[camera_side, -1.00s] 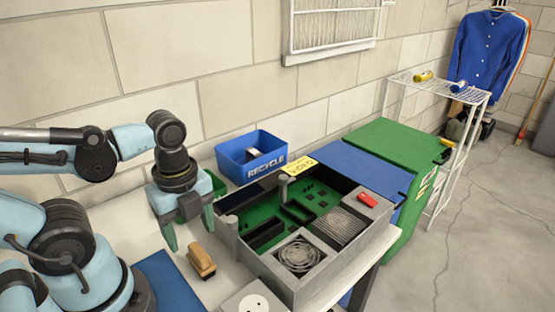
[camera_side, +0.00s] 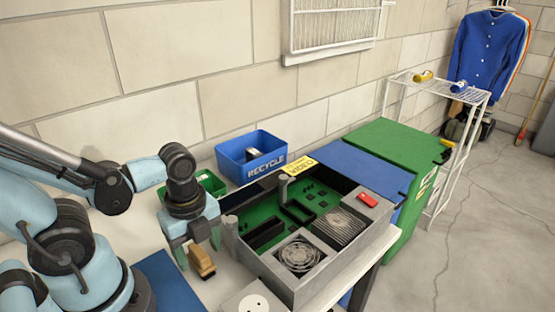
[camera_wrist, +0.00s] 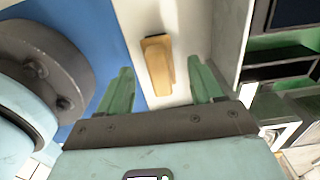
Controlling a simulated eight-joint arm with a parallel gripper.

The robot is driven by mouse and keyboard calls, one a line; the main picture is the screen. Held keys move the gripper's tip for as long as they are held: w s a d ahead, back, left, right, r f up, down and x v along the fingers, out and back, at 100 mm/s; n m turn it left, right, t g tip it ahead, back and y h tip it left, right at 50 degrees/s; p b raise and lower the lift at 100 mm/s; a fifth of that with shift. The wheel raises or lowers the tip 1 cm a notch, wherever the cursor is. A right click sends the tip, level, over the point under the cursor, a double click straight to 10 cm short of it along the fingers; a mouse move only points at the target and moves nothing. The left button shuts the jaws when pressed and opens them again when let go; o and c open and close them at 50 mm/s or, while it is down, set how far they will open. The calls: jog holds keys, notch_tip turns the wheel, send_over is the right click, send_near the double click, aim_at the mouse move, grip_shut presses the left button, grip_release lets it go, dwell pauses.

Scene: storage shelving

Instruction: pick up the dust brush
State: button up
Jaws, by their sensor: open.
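The dust brush (camera_side: 201,262), with a tan wooden body and a dark edge, lies on the white table in the side view. In the wrist view the brush (camera_wrist: 158,66) lies between and a little beyond my two green fingertips. My gripper (camera_side: 198,252) is open and empty. In the side view its fingers come down around the brush, one on the left and one partly behind it. The gripper also shows from above in the wrist view (camera_wrist: 158,82). I cannot tell how high the fingertips are above the table.
A large grey open case (camera_side: 300,285) with a green circuit board and fans stands just right of the brush. A blue recycle bin (camera_side: 262,165) and a green bin (camera_side: 207,185) stand behind. A blue mat (camera_side: 165,280) lies left of the brush. A white box (camera_side: 250,300) is in front.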

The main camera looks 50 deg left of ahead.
jog(key=shift+f, duration=1.05)
jog(key=shift+c, duration=0.2)
jog(key=c, duration=1.1)
jog(key=shift+r, duration=0.25)
jog(key=shift+r, duration=1.45)
jog(key=s+d+r, duration=0.2)
jog(key=d, duration=0.1)
jog(key=s+d+r, duration=0.2)
jog(key=d+r, duration=0.1)
jog(key=s+d+r, duration=0.2)
jog(key=d, duration=0.1)
jog(key=shift+s+d+r, duration=0.25)
jog(key=shift+d+r, duration=0.05)
